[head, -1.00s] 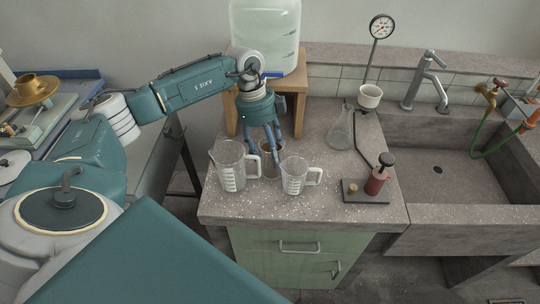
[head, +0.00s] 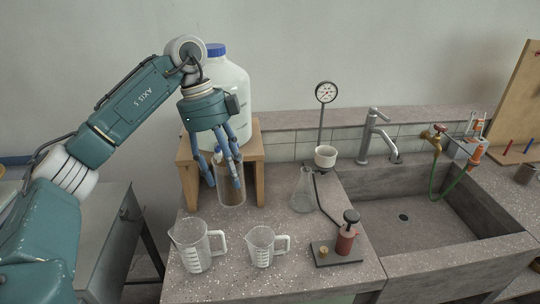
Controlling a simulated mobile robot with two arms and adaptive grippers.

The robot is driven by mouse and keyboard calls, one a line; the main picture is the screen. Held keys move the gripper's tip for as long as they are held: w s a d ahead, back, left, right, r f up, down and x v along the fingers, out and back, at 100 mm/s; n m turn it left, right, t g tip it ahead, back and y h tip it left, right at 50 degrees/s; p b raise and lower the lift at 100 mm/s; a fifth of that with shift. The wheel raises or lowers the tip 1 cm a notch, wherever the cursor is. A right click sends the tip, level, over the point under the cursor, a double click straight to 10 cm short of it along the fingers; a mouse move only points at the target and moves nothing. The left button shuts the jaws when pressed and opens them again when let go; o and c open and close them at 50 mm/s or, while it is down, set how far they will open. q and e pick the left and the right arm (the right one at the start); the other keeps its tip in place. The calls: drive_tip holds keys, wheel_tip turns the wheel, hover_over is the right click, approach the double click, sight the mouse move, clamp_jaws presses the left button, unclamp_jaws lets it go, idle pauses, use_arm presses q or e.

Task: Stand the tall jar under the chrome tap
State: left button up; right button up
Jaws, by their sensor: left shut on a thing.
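The jar is in front of the wooden stand, behind the two measuring jugs, and looks raised above the bench. The chrome tap (head: 374,137) stands at the back of the stone sink (head: 425,232), to the right of the jar. The space under the spout is empty. My right gripper is not in view.
Two clear measuring jugs (head: 192,247) (head: 262,248) stand at the bench front. A glass flask (head: 303,192), a dial gauge (head: 326,93) with a white cup (head: 325,157), and a red hand pump (head: 345,238) stand between jar and sink. A large water bottle (head: 228,95) sits on the wooden stand (head: 257,165).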

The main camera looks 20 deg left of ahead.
use_arm(q)
drive_tip(key=shift+r, duration=0.2)
drive_tip(key=m, duration=0.1)
drive_tip(key=d+m, duration=0.1)
drive_tip(key=m, duration=0.1)
drive_tip(key=shift+s+f+m+g, duration=0.2)
drive_tip(key=shift+m+g, duration=0.1)
drive_tip(key=shift+g, duration=0.1)
drive_tip(key=m, duration=0.1)
drive_tip(key=d+m, duration=0.1)
drive_tip(key=m, duration=0.1)
drive_tip(key=m+g+y, duration=0.1)
drive_tip(key=shift+s+d+f+m, duration=0.2)
drive_tip(key=shift+s+f+m, duration=0.05)
drive_tip(key=shift+m, duration=0.05)
drive_tip(key=s+d+f+n+t+y, duration=0.1)
drive_tip(key=s+d+n, duration=0.4)
drive_tip(key=n, duration=0.8)
drive_tip(key=s+d+f+n+t+y, duration=0.1)
drive_tip(key=s+d+f+n+t, duration=0.2)
drive_tip(key=n, duration=1)
drive_tip(key=s+d+t, duration=0.1)
drive_tip(key=d, duration=0.2)
drive_tip(key=shift+s+d+f+n, duration=0.2)
drive_tip(key=shift+s+f+n, duration=0.05)
drive_tip(key=shift+s+n, duration=0.1)
drive_tip(key=shift+w, duration=0.1)
